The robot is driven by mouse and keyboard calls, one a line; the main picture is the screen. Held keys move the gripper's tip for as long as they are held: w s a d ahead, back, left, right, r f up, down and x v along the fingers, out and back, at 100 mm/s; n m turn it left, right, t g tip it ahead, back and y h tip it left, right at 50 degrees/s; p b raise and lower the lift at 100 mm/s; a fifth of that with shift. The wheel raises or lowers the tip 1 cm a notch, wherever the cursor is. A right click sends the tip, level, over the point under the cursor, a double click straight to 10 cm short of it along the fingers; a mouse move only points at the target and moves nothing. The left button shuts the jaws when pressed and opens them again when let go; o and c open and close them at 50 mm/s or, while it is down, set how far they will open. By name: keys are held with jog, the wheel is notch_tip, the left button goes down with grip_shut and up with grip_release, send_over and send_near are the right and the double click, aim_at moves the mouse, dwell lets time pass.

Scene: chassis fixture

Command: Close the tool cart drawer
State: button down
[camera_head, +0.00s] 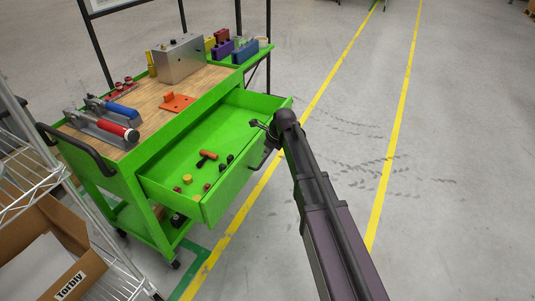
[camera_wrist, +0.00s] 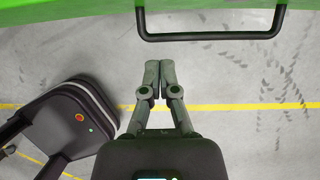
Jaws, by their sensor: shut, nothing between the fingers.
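The green tool cart drawer (camera_head: 232,189) stands pulled out from the cart (camera_head: 176,137), with small loose items inside. Its black bar handle on the front panel is partly hidden by my gripper in the head view; it shows whole in the wrist view (camera_wrist: 210,38) below a green edge (camera_wrist: 225,15). My gripper (camera_wrist: 152,68) is shut and empty, its fingertips together, left of most of the handle and a little below the drawer edge in that picture. In the head view my gripper (camera_head: 258,125) is at the drawer front; whether it touches cannot be told.
A wire rack (camera_head: 30,165) and a cardboard box (camera_head: 60,255) stand at the lower left. The floor right of the cart is clear, with yellow lines.

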aim_at(252, 158)
jog(key=shift+w+a+f, duration=0.15)
jog(key=shift+w+a, duration=0.15)
jog(key=shift+a, duration=0.35)
jog(key=shift+w+a+f, duration=0.2)
jog(key=shift+w+a, duration=0.1)
jog(key=shift+a, duration=0.4)
jog(key=shift+w+a+f, duration=0.15)
jog(key=shift+w+a, duration=0.15)
jog(key=shift+a, duration=0.35)
jog(key=shift+w, duration=0.15)
